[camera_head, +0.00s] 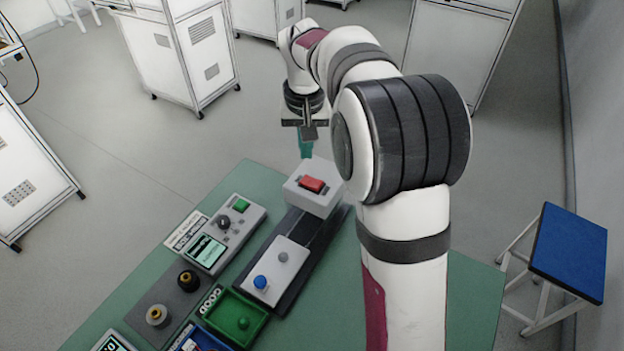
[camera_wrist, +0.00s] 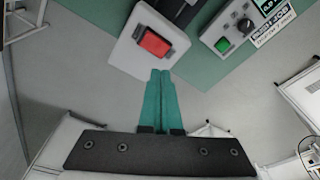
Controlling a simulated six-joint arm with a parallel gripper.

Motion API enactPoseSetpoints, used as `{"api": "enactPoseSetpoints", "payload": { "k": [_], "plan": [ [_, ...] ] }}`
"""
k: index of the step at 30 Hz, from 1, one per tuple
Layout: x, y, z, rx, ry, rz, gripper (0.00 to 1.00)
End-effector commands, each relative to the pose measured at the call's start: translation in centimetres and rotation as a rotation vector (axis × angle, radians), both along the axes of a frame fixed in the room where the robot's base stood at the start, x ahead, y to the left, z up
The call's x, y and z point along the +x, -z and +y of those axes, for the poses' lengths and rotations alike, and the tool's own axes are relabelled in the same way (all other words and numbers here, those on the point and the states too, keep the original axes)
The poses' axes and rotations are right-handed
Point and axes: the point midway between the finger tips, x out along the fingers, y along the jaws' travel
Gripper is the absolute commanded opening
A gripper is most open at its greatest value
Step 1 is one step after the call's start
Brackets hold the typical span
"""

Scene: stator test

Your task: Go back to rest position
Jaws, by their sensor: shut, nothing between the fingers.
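My gripper (camera_head: 306,146) has green fingers and hangs at the far edge of the green table (camera_head: 247,181), just behind a white box (camera_head: 318,189) with a red button (camera_head: 312,184). In the wrist view the two fingers of my gripper (camera_wrist: 161,72) lie together, shut, with nothing between them. Their tips appear close to the near edge of the white box (camera_wrist: 124,52) with its red button (camera_wrist: 154,43). I cannot tell whether they touch it. My arm reaches over the right part of the table.
A tester with a green button (camera_head: 241,205) stands left of the white box. A plate with a blue button (camera_head: 260,282), a green tray (camera_head: 262,306) and two round knobs stand nearer. A blue stool (camera_head: 570,250) is at the right, and white cabinets (camera_head: 180,55) stand behind on open floor.

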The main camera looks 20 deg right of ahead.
Motion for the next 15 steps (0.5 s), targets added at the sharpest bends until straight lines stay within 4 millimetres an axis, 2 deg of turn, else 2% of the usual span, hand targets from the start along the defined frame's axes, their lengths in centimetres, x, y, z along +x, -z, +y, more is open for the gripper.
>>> {"api": "enactPoseSetpoints", "payload": {
  "k": [15],
  "plan": [
    [-0.28,-0.66,0.04,0.002,0.002,0.001,0.0]
  ]
}}
